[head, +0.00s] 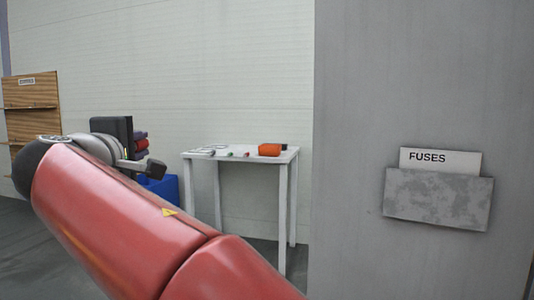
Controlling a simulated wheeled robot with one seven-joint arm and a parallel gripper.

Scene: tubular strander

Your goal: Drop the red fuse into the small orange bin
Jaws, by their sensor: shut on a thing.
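My gripper (150,169) shows small and dark at the far end of my red arm, left of the white table. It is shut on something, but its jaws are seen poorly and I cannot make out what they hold. I cannot pick out the red fuse for certain.
The white table (292,156) also carries several small items on its left half. A grey panel at right bears a metal holder (438,199) with a FUSES card (440,161). A wooden shelf (31,95) stands far left. A blue container (163,187) stands left of the table.

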